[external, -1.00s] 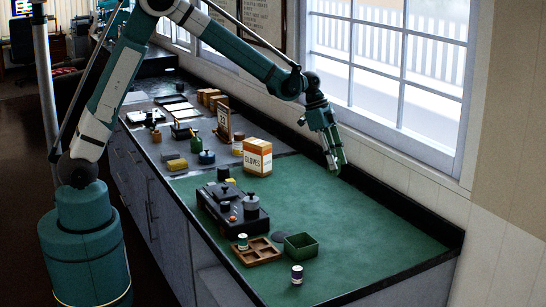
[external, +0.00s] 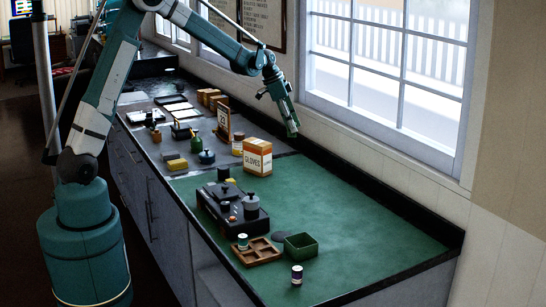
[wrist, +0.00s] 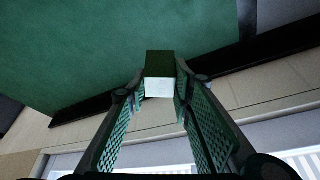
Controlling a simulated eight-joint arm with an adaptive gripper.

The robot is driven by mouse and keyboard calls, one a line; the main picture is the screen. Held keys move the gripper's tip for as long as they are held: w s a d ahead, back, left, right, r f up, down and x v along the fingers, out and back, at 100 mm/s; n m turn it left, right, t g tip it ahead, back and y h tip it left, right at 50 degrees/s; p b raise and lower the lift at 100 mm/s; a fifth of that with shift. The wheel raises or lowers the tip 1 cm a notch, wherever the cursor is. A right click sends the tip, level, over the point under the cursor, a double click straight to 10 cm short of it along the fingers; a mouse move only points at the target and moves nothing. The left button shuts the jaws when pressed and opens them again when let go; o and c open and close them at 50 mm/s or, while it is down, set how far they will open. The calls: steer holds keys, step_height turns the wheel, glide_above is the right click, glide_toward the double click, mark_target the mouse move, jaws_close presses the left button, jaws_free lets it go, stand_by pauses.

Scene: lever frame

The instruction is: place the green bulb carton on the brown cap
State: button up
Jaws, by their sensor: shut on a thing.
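My gripper (external: 291,129) is at the window side of the bench, to the right of and above the orange and white gloves box. In the wrist view my gripper (wrist: 162,88) is shut on the green bulb carton (wrist: 160,65), a small box with a dark green side and a white end. The carton is held between the fingertips, with the green mat and the bench's dark edge behind it. In the external view the carton is only a small green patch at the fingertips. I cannot single out the brown cap with certainty among the small items.
The gloves box (external: 257,157) stands near the mat's far end. A black apparatus (external: 232,211), a brown compartment tray (external: 258,252), an open green box (external: 300,246) and a small jar (external: 297,274) stand nearer. Several small items crowd the grey far bench. The mat's right side is clear.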

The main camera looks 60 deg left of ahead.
steer(key=s+a+r+n+y, duration=0.1)
steer(key=s+a+n, duration=0.1)
steer(key=a, duration=0.7)
steer(key=s+a+r+n, duration=0.1)
steer(key=s+a, duration=0.1)
steer(key=a, duration=0.7)
steer(key=r+n+y, duration=0.1)
steer(key=n, duration=0.2)
glide_above(239, 133)
steer(key=shift+s+d+r+t+p, duration=0.1)
steer(key=shift+d+r+t+p, duration=0.1)
steer(key=shift+d+t+p, duration=0.15)
steer(key=shift+f, duration=0.1)
steer(key=shift+f, duration=3.05)
steer(key=shift+f+p, duration=0.35)
steer(key=shift+f, duration=1.5)
steer(key=shift+f, duration=0.2)
steer(key=o, duration=0.8)
